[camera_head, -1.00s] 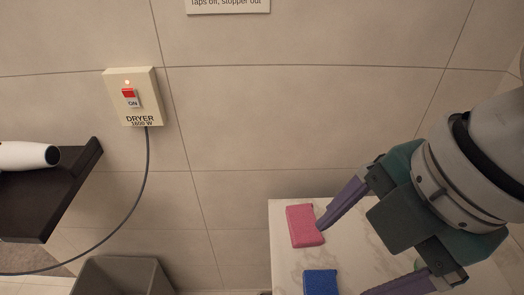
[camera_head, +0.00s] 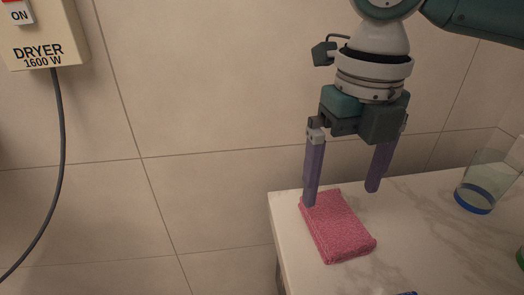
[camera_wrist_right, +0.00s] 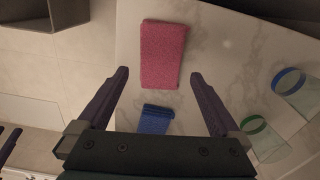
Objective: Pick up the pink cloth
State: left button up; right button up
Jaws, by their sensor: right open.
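The pink cloth (camera_head: 340,232) is a folded rectangular pad lying flat near the left edge of the marble counter (camera_head: 440,215). It also shows in the right wrist view (camera_wrist_right: 163,55), beyond the fingertips. My right gripper (camera_head: 341,197) is open and empty, with its purple fingers pointing down. In the head view its left fingertip overlaps the cloth's far left corner; whether it touches cannot be told. In the wrist view the fingers (camera_wrist_right: 160,73) are spread wider than the cloth. My left gripper is not in the head view.
A blue cloth (camera_wrist_right: 155,118) lies near the pink one. A glass with a blue base (camera_head: 487,185) stands at the right of the counter; a green-rimmed glass (camera_wrist_right: 262,138) shows in the wrist view. A tiled wall and dryer box (camera_head: 42,35) are behind.

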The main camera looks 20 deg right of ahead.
aim_at(335, 216)
notch_tip(335, 216, down, 6)
jog(key=shift+w+d+r+b, duration=0.1)
jog(key=shift+b, duration=0.3)
jog(key=c, duration=1.1)
notch_tip(335, 216, up, 20)
jog(key=p, duration=0.3)
